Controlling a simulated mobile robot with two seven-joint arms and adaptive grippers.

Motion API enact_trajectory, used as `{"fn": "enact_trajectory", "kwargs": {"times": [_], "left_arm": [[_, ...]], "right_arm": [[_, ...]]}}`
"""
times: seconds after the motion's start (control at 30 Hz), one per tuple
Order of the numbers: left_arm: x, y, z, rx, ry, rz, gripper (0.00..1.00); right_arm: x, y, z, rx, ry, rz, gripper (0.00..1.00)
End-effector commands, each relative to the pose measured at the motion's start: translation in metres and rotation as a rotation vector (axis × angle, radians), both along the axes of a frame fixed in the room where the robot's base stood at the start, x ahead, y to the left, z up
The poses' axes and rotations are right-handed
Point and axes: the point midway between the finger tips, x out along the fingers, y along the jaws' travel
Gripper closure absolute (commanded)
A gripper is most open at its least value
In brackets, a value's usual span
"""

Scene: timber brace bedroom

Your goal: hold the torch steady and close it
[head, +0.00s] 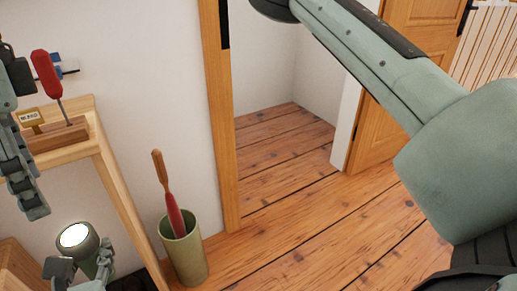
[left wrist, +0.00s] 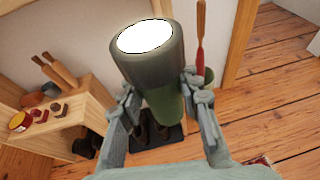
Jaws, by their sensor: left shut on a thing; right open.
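The torch (head: 87,248) is dark green-grey, with a bright white lens facing up, at the lower left of the head view. In the left wrist view the torch (left wrist: 163,100) stands large in the middle, with a wide dark head and a greener body below. My left gripper (head: 82,270) is shut on the torch's body; its fingers (left wrist: 160,108) lie on either side, below the head.
A wooden shelf unit (head: 115,190) holds a red-handled tool (head: 46,75) in a wooden block. A green bin (head: 187,255) with a long red-and-wood item stands on the floor beside it. Dark footwear on a black mat (left wrist: 155,140) lies below the torch. Floor is open to the right.

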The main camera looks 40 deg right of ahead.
Motion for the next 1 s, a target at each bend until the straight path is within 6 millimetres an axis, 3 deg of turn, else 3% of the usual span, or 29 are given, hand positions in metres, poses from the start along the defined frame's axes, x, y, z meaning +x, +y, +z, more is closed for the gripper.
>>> {"fn": "enact_trajectory", "kwargs": {"times": [0.17, 0.27, 0.37, 0.53, 0.63, 0.7, 0.87, 1.0], "left_arm": [[0.000, 0.000, 0.001, -0.001, -0.003, 0.000, 1.00], [0.000, 0.000, 0.001, -0.001, -0.003, 0.000, 1.00], [0.000, 0.000, 0.001, -0.001, -0.003, 0.000, 1.00], [0.000, 0.000, 0.001, -0.001, -0.003, 0.000, 1.00], [0.000, 0.000, 0.001, -0.001, -0.003, 0.000, 1.00], [0.000, 0.000, 0.001, -0.001, -0.003, 0.000, 1.00], [0.000, 0.000, 0.001, -0.001, -0.003, 0.000, 1.00], [0.000, 0.000, 0.001, -0.001, -0.003, 0.000, 1.00]], "right_arm": [[0.005, 0.026, 0.002, 0.385, 0.264, -0.204, 0.29], [0.032, 0.032, 0.023, 0.694, 0.465, -0.426, 0.29], [0.081, 0.013, 0.046, 0.976, 0.636, -0.685, 0.29], [0.167, -0.059, 0.060, 1.322, 0.816, -1.088, 0.29], [0.205, -0.105, 0.053, 1.462, 0.877, -1.284, 0.29], [0.221, -0.121, 0.042, 1.539, 0.922, -1.387, 0.29], [0.235, -0.119, 0.011, 1.663, 1.021, -1.546, 0.29], [0.247, -0.130, -0.032, 1.772, 1.107, -1.755, 0.29]]}}
